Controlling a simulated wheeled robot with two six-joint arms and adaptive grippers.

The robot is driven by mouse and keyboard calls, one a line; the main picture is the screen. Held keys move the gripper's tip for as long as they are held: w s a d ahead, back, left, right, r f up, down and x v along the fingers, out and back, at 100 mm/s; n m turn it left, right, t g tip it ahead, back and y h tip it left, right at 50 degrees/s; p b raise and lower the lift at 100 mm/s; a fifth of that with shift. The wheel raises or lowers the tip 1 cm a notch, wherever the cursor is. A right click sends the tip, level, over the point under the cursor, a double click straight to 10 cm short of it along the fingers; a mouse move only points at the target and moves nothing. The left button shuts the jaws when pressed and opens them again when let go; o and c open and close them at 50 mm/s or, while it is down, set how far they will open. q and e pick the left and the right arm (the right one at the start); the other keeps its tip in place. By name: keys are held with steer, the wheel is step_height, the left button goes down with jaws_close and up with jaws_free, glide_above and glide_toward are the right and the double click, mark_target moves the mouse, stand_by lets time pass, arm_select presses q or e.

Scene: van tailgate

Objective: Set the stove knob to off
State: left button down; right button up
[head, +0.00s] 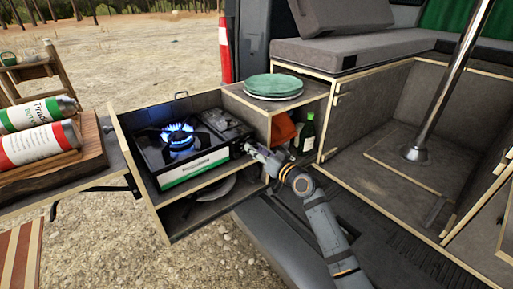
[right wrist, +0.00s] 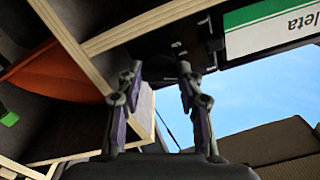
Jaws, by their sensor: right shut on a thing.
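The black camping stove (head: 150,150) sits in the pull-out drawer, with a green and white label on its front. A blue flame (head: 179,135) burns on its burner. My right gripper (head: 246,147) is at the right end of the stove's front and hides the knob in the head view. In the right wrist view, its two fingers (right wrist: 158,82) stand on either side of the dark stove knob (right wrist: 158,68), shut on it. The knob's markings and exact angle cannot be read. My left gripper is not in view.
Green plates (head: 273,86) are stacked on the cabinet right of the stove. A green bottle (head: 307,132) and an orange cloth (head: 283,130) stand in the cubby below. Canisters (head: 38,144) lie on a wooden board at the left. A metal pole (head: 450,80) rises at the right.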

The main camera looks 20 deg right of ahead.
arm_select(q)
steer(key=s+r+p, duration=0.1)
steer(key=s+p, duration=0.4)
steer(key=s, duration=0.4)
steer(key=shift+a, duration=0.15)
arm_select(e)
steer(key=shift+m, duration=6.6)
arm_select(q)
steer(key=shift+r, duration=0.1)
arm_select(e)
steer(key=shift+m, duration=0.3)
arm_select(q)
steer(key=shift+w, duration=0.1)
arm_select(e)
steer(key=o, duration=1.2)
steer(key=shift+c, duration=0.2)
